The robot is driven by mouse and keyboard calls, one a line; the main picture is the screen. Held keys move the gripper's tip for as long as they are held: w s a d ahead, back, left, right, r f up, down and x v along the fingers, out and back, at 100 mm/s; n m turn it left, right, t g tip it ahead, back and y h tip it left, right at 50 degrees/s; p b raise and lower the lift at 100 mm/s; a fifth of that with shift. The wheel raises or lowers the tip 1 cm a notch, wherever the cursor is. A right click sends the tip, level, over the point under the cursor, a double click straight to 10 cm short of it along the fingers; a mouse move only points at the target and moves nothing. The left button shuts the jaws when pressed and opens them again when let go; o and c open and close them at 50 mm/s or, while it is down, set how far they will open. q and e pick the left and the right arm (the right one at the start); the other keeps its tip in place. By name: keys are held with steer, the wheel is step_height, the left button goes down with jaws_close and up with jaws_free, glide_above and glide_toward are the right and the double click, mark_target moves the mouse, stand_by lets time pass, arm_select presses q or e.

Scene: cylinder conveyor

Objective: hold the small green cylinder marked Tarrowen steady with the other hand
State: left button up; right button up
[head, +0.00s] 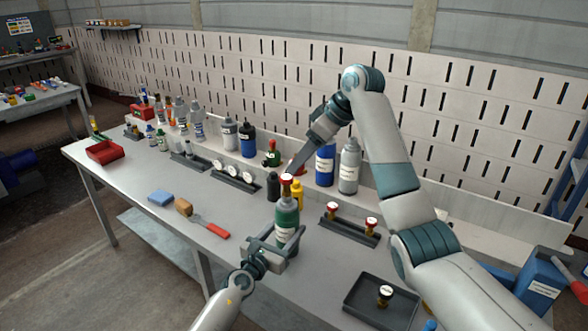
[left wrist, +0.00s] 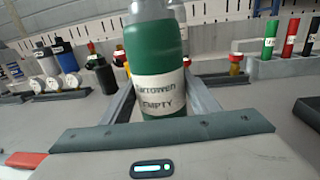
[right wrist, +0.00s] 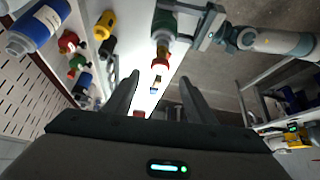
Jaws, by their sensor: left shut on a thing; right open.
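The green cylinder (head: 286,222) has a grey shoulder and a white label, which reads Tarrowen and EMPTY in the left wrist view (left wrist: 155,62). It stands upright near the bench front. My left gripper (head: 275,243) is shut on its lower body, one finger on each side. A red and white top piece (head: 287,178) shows at the cylinder's upper end. My right gripper (head: 292,168) is open, pointing down to the left close to that top. In the right wrist view the cylinder (right wrist: 165,22) lies beyond the open fingers (right wrist: 157,82).
Blue and grey cylinders (head: 348,166) stand behind. A brush with a red handle (head: 217,230) and a blue sponge (head: 160,197) lie left. Bare bench separates them.

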steer(key=v, duration=0.3)
steer(key=shift+r, duration=0.1)
arm_select(q)
steer(key=o, duration=1.2)
steer(key=shift+o, duration=0.2)
steer(key=shift+s, duration=0.15)
steer(key=v, duration=1.1)
steer(key=shift+s+a, duration=0.3)
steer(key=shift+f, duration=0.1)
arm_select(e)
steer(key=shift+s, duration=0.1)
